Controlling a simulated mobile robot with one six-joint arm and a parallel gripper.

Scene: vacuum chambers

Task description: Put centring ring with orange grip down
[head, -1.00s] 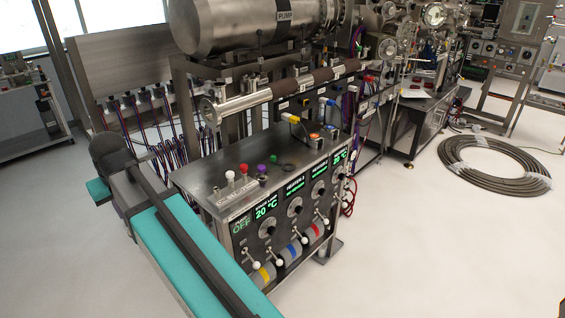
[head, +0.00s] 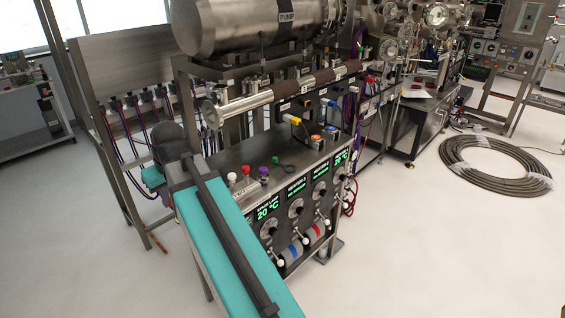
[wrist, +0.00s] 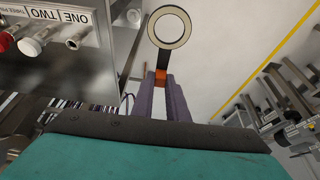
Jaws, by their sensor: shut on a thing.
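The centring ring (wrist: 188,27) is a pale flat ring with a dark edge, at the top centre of the wrist view. Its orange grip (wrist: 160,75) is between the fingertips of my gripper (wrist: 160,81), which is shut on it. The ring stands out beyond the fingertips, held clear above the floor. In the head view my teal arm reaches up along the left of the control cabinet; the gripper and ring cannot be made out there.
The control cabinet (head: 235,160) has red, white, purple and green knobs on top and dials in front. In the wrist view a steel panel with labelled knobs (wrist: 73,41) is close at left. A coiled hose (head: 497,188) lies on the right floor; the floor between is clear.

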